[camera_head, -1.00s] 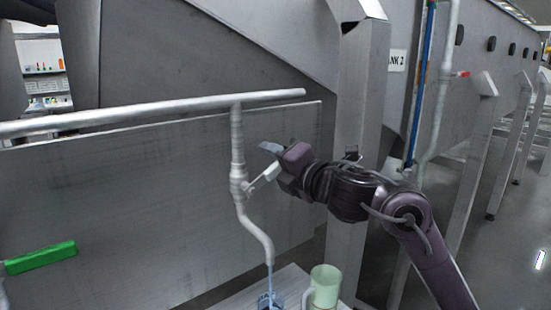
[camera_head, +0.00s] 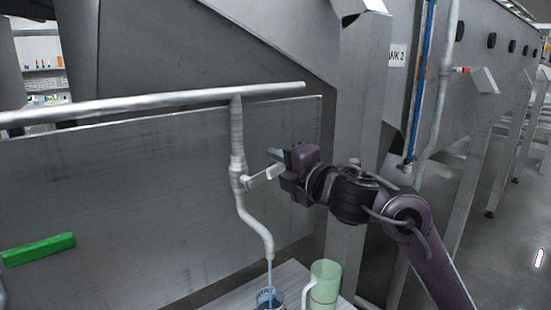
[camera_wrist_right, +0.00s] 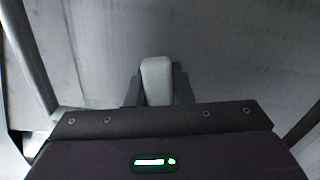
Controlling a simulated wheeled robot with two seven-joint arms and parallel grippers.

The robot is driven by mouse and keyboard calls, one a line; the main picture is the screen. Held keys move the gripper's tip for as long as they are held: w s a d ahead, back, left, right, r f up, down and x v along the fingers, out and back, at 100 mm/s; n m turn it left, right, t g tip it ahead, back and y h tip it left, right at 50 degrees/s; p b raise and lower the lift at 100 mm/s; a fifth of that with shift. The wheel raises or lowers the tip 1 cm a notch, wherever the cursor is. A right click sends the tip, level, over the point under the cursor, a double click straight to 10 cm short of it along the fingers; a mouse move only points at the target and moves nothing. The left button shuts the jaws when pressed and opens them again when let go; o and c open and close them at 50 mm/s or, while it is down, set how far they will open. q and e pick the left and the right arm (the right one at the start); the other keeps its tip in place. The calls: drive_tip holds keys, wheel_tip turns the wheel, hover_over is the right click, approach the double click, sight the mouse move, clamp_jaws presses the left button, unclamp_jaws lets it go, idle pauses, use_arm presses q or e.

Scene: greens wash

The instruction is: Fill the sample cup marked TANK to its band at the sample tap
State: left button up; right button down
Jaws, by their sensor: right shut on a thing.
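The sample tap (camera_head: 237,150) hangs down from a grey horizontal pipe and ends in a curved spout. A thin bluish stream runs from the spout into a small clear cup (camera_head: 270,299) below, cut off by the bottom edge. No marking or band on this cup can be read, and its level cannot be told. My right gripper (camera_head: 283,168) is shut on the tap's pale lever (camera_head: 262,176), which slants up to the right. In the right wrist view the lever's light end (camera_wrist_right: 156,80) sits between the fingers. My left gripper is not in view.
A pale green mug (camera_head: 326,280) with a reddish line stands right of the cup on a light surface (camera_head: 290,272). A green bar (camera_head: 38,249) is on the steel panel at left. A steel post (camera_head: 358,120) rises behind my right arm.

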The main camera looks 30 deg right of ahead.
drive_tip(key=shift+d+f+m, duration=0.1)
drive_tip(key=shift+f+m, duration=0.85)
drive_tip(key=shift+m, duration=0.35)
drive_tip(key=c, duration=1.3)
unclamp_jaws()
drive_tip(key=shift+s, duration=0.15)
drive_tip(key=s, duration=0.5)
drive_tip(key=s+b, duration=0.1)
drive_tip(key=s, duration=0.1)
drive_tip(key=shift+s+d, duration=0.25)
drive_tip(key=shift+d, duration=0.05)
